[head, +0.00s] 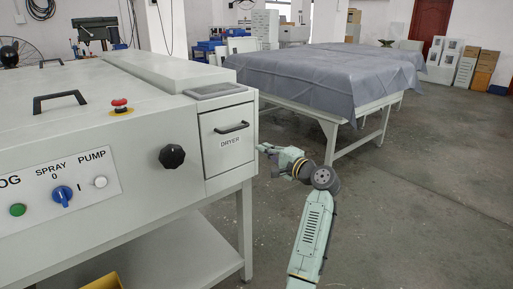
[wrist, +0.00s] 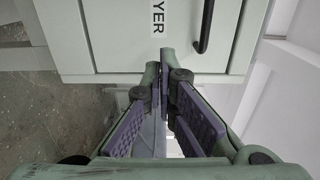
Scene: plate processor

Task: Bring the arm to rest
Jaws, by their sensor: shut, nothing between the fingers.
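My gripper (head: 265,148) is at the end of my pale green arm, just right of the dryer drawer's front in the head view. In the wrist view my gripper (wrist: 164,62) points at the dryer drawer (wrist: 115,50), with the fingertips close together and nothing held. I cannot tell whether the tips touch the drawer front. The dryer drawer (head: 225,160) looks closed, with a black handle (head: 231,128) and a "DRYER" label. The handle (wrist: 205,25) also shows in the wrist view, right of the fingers.
The plate processor (head: 140,130) fills the left, with a black knob (head: 172,156), a red stop button (head: 120,104) and a blue switch (head: 62,194). A cloth-covered table (head: 320,75) stands behind my arm. Grey floor (head: 430,200) on the right is clear.

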